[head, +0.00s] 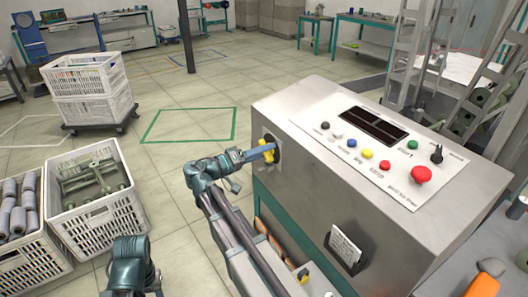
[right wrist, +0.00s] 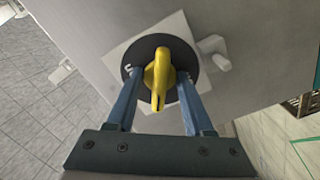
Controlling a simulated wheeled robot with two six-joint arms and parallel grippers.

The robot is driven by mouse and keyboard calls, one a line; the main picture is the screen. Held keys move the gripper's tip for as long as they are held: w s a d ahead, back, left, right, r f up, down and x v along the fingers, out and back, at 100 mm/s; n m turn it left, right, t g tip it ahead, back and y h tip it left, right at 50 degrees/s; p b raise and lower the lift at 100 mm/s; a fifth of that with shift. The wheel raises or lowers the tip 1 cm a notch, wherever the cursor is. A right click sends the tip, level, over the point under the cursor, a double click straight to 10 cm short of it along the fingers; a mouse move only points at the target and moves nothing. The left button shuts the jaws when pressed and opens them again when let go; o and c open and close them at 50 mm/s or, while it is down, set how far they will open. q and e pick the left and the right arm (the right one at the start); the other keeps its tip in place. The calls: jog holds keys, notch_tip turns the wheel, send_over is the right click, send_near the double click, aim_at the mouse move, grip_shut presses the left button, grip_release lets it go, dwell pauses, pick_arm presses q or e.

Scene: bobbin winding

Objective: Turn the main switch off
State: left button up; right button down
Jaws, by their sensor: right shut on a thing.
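The main switch is a yellow knob (right wrist: 158,82) on a black round disc with a light square plate behind it. It sits on the side of the grey machine cabinet (head: 345,215). In the head view the yellow knob (head: 268,141) shows at the cabinet's left face, partly hidden by my fingers. My right gripper (head: 264,152) reaches it from the left. In the right wrist view its blue fingers (right wrist: 160,82) stand on both sides of the knob and are shut on it. The knob's long grip points down in that view. Of my left arm only a teal part shows at the bottom left; its gripper is out of sight.
The cabinet top carries a panel (head: 375,150) with several coloured buttons, a dark display and a red mushroom button (head: 421,175). White crates (head: 95,215) stand on the floor at left. A green floor outline (head: 190,125) encloses free floor behind my right gripper.

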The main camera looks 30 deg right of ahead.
jog(key=n, duration=0.3)
jog(key=shift+n, duration=0.4)
grip_release()
jog(key=a, duration=0.9)
dwell(0.3)
dwell(0.4)
